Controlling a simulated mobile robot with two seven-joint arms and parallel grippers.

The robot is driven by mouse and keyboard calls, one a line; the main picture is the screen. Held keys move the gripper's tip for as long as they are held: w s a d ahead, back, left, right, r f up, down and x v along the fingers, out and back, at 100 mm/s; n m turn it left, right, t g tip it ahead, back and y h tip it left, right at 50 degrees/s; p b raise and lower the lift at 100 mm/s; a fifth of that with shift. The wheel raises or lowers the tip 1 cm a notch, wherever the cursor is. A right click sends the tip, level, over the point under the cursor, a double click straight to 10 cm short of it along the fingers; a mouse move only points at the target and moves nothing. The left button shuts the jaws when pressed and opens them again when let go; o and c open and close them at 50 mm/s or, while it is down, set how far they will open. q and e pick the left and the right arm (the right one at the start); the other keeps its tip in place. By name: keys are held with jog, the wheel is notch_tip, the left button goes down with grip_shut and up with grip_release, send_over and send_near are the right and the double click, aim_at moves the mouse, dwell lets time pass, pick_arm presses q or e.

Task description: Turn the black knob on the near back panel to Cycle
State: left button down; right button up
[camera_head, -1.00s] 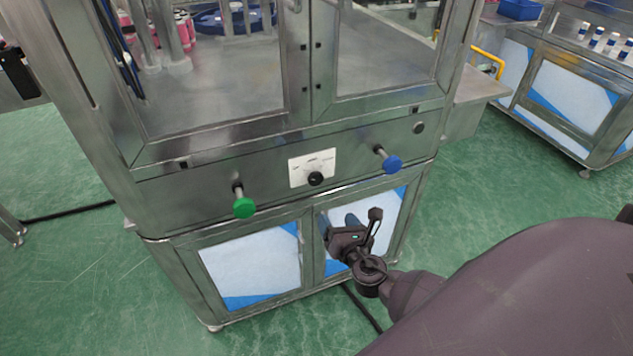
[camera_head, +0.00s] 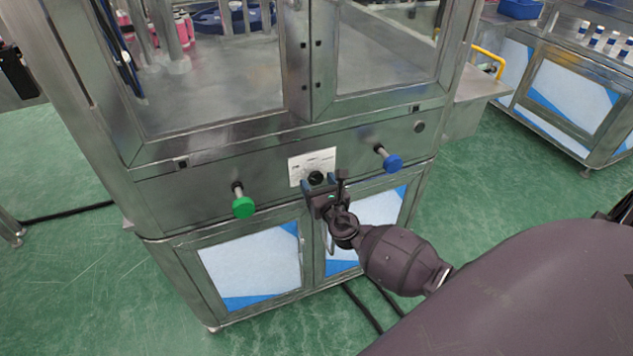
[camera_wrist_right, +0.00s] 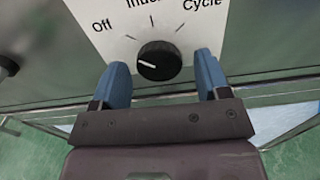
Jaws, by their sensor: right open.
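The black knob (camera_head: 316,177) sits on a white label plate (camera_head: 301,166) in the middle of the machine's back panel. In the right wrist view the knob (camera_wrist_right: 159,61) has a white pointer mark aimed left, toward the Off side. The plate there (camera_wrist_right: 108,42) reads Off at left, a partly cut-off word at top, and Cycle at right. My right gripper (camera_head: 321,184) is just in front of the knob. Its open blue fingers (camera_wrist_right: 163,72) stand left and right of the knob, with gaps on both sides. My left gripper is not in view.
A green push knob (camera_head: 243,207) sticks out left of the plate and a blue one (camera_head: 391,162) to its right. Cabinet doors (camera_head: 252,270) lie below the panel. Another machine (camera_head: 565,95) stands at the far right.

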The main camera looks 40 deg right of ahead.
jog(key=shift+w+d, duration=0.1)
jog(key=shift+w, duration=0.4)
